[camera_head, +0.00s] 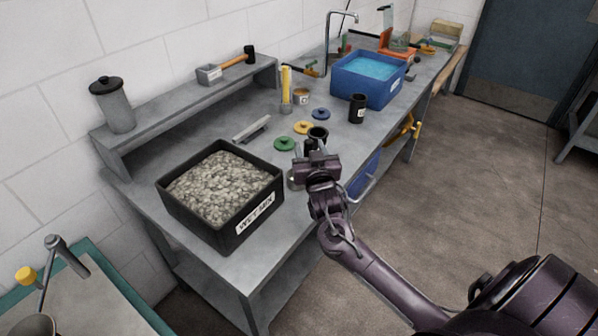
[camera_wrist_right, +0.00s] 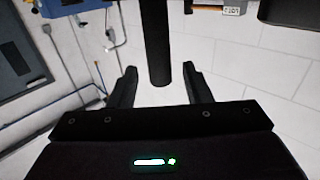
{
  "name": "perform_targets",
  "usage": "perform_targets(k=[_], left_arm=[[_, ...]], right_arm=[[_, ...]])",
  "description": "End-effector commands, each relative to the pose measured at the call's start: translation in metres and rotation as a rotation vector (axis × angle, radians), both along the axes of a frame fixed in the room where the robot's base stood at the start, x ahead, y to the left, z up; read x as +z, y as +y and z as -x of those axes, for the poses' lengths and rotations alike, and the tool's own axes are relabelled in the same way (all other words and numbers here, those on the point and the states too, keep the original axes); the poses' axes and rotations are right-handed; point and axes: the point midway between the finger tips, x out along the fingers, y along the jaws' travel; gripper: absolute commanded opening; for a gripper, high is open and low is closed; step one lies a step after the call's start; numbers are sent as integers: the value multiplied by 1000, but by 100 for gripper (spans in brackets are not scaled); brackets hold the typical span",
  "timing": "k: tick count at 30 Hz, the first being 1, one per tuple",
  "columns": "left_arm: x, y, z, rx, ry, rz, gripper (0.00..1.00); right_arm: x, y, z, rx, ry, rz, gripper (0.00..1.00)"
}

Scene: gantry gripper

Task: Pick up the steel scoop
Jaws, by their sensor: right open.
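My right gripper (camera_head: 312,150) is over the front edge of the grey bench, right of the wet mix tub. Its two fingers show apart in the right wrist view (camera_wrist_right: 158,88). A dark upright cylinder (camera_wrist_right: 157,45) stands in the gap between them, apparently clear of both; it may be the scoop's handle, but I cannot be sure. A small pale metal rounded piece (camera_head: 294,180) shows at the gripper's left side in the head view, mostly hidden by the gripper; it may be part of the steel scoop. My left gripper is not in view.
The black wet mix tub (camera_head: 205,222) is close on the left. Green (camera_head: 285,143), yellow (camera_head: 303,127) and blue (camera_head: 321,114) lids, a grey bar (camera_head: 252,129) and a black cup (camera_head: 357,108) lie beyond. A blue water tub (camera_head: 382,95) stands farther back.

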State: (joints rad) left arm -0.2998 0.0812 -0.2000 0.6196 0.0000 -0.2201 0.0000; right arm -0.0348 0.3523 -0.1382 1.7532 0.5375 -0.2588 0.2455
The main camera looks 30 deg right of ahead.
Motion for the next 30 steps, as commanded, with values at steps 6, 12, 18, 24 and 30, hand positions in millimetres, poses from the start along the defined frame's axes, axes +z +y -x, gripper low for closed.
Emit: perform_targets(k=[6,12,18,24,30], left_arm=[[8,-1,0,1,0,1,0],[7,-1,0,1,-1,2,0],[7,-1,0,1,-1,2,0],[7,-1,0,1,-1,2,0],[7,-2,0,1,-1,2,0]], right_arm=[[0,-7,-18,1,0,1,44],[-1,-8,-19,1,1,0,44],[-1,-8,-19,1,1,0,22],[0,-8,-19,1,0,-1,2],[1,-8,-19,1,0,-1,2]])
